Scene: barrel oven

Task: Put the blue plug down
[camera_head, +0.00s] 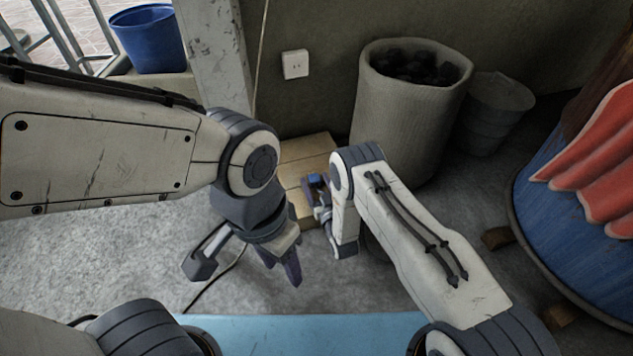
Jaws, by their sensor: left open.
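The blue plug (316,180) is a small blue block over the pale, flat box (309,150) on the floor by the wall. My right gripper (322,205) is right at the plug, and its wrist covers part of that spot. I cannot tell whether its fingers hold the plug or only stand beside it. My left gripper (246,266) is open and empty, with its fingers spread wide over the floor, lower and to the left of the plug. A white wall socket (295,64) is on the wall behind.
A tall, pale bin (400,120) filled with dark lumps stands behind the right arm, with a grey bucket (494,110) beside it. A large blue barrel (560,220) with red shapes is at right. A dark cord (212,284) lies on the floor. A blue bucket (150,40) stands at upper left.

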